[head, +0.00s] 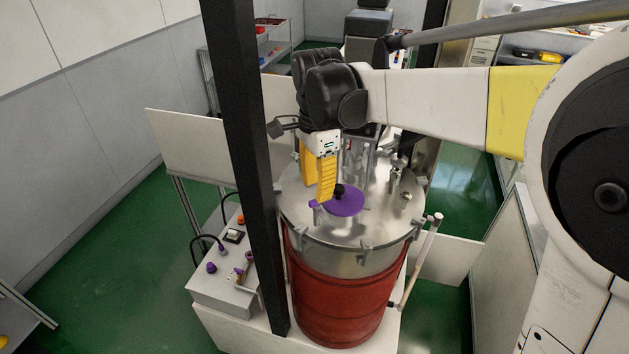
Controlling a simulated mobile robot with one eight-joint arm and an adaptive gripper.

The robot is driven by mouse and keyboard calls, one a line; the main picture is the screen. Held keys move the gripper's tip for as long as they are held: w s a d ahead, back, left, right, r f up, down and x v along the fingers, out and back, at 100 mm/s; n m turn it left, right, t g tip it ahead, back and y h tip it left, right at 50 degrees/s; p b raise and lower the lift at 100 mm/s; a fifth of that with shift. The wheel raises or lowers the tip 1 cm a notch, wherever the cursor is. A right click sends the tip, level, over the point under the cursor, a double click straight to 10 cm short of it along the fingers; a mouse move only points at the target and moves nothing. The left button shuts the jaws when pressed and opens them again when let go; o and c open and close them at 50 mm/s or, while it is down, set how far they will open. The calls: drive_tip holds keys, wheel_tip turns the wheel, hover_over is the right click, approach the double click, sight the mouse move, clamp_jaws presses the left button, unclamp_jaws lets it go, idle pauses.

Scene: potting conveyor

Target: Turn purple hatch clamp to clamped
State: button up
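My gripper (325,196) has yellow fingers pointing down over the left side of the hatch, close to the purple piece. The gap between the fingertips and any contact with the clamp cannot be made out.
The metal lid (377,229) carries several clamps and fittings. A black post (247,150) stands just left of the drum (340,292). A grey control box (228,280) with purple knobs and a lever sits at lower left. A pipe handle (420,258) rises at the drum's right.

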sight(320, 208)
drive_tip(key=shift+f, duration=1.75)
drive_tip(key=shift+c, duration=0.2)
clamp_jaws()
